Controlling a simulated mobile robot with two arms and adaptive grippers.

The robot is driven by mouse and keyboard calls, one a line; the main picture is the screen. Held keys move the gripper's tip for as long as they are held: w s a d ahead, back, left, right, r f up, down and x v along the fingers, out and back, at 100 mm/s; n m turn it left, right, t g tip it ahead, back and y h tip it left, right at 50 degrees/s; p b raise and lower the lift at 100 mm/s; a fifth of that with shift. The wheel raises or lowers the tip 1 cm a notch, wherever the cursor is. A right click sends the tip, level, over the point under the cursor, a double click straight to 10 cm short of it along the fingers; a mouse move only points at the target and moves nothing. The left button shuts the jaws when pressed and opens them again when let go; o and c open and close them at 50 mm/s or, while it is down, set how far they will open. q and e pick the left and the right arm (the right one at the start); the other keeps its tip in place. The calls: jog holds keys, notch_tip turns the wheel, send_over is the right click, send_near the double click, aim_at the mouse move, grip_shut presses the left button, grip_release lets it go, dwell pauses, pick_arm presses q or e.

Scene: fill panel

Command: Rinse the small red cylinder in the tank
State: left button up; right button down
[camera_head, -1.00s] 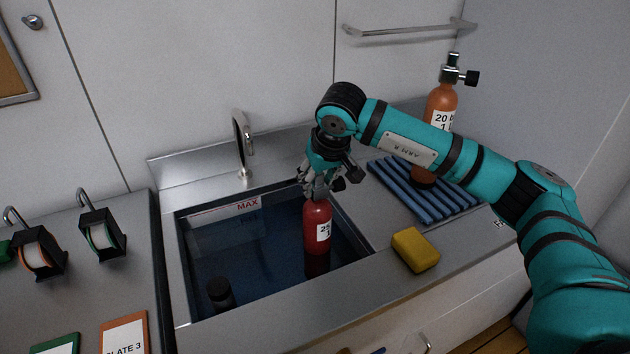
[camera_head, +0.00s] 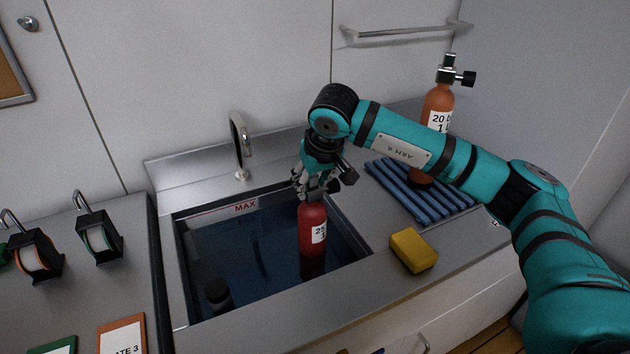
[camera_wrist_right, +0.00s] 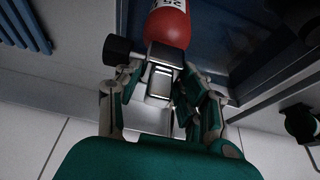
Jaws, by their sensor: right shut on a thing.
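The small red cylinder (camera_head: 312,228) hangs upright in the tank (camera_head: 178,262), towards its right side. It has a white label, and its lower part looks darker, at or below the water line. My right gripper (camera_head: 318,190) is shut on its valve top from above. In the right wrist view the red cylinder (camera_wrist_right: 168,26) shows at the top, with its metal valve between the fingers of my right gripper (camera_wrist_right: 160,85). Whether its bottom touches the tank floor is hidden. My left gripper is not in view.
A faucet (camera_head: 239,140) stands behind the tank. A dark round object (camera_head: 218,294) is in the tank's front left. A yellow sponge (camera_head: 413,249) lies on the right counter. An orange cylinder (camera_head: 438,105) stands on a blue slatted rack (camera_head: 415,205). Strap reels (camera_head: 99,238) stand at left.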

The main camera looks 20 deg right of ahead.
jog(key=shift+w+a+r, duration=0.1)
jog(key=shift+a+r, duration=0.2)
jog(key=shift+a, duration=0.45)
dwell(0.8)
